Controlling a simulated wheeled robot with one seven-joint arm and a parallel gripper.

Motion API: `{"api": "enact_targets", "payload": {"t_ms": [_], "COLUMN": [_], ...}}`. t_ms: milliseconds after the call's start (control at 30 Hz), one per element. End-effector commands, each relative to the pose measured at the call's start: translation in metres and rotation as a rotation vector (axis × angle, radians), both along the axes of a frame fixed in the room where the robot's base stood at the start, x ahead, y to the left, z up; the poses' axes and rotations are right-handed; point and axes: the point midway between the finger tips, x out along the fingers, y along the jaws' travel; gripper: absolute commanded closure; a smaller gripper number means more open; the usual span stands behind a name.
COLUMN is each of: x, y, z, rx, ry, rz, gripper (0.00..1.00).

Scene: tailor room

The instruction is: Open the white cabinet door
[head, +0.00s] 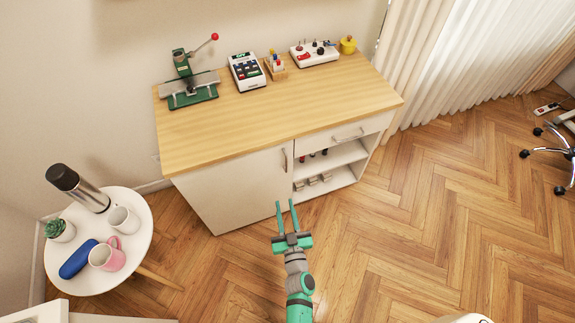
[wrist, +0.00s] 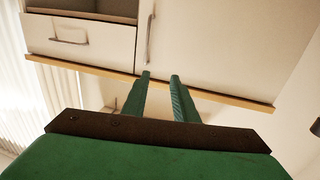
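The white cabinet has a wooden top (head: 285,105) and a white door (head: 235,188) on its left half. The door looks shut. Its upright metal handle (head: 284,161) is at the door's right edge; it also shows in the wrist view (wrist: 149,38). My gripper (head: 286,204) is open and empty, in front of the cabinet near the door's right edge. Its fingers point toward the cabinet. In the wrist view, which shows the cabinet upside down, my gripper (wrist: 160,76) has its fingertips near one end of the handle, with no clear contact.
Right of the door are a drawer (head: 345,135) and open shelves (head: 325,178) with small items. A round white table (head: 140,235) with mugs and a flask stands at the left.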

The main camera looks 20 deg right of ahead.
Motion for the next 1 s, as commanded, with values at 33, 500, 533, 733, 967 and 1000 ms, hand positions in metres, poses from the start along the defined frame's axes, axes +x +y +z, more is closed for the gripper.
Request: {"api": "enact_targets", "payload": {"t_ms": [33, 500, 533, 733, 967, 1000], "x": [0.018, 0.076, 0.080, 0.114, 0.150, 0.155], "y": [-0.013, -0.056, -0.057, -0.065, -0.065, -0.066], "z": [-0.002, -0.008, -0.008, -0.007, -0.008, -0.007], "rx": [-0.002, 0.004, 0.004, 0.003, 0.004, 0.003], "ry": [-0.007, -0.014, -0.014, -0.015, -0.014, -0.015], "rz": [-0.006, -0.019, -0.021, -0.024, -0.015, -0.014], "gripper": [0.74, 0.74, 0.74, 0.74, 0.74, 0.74]}}
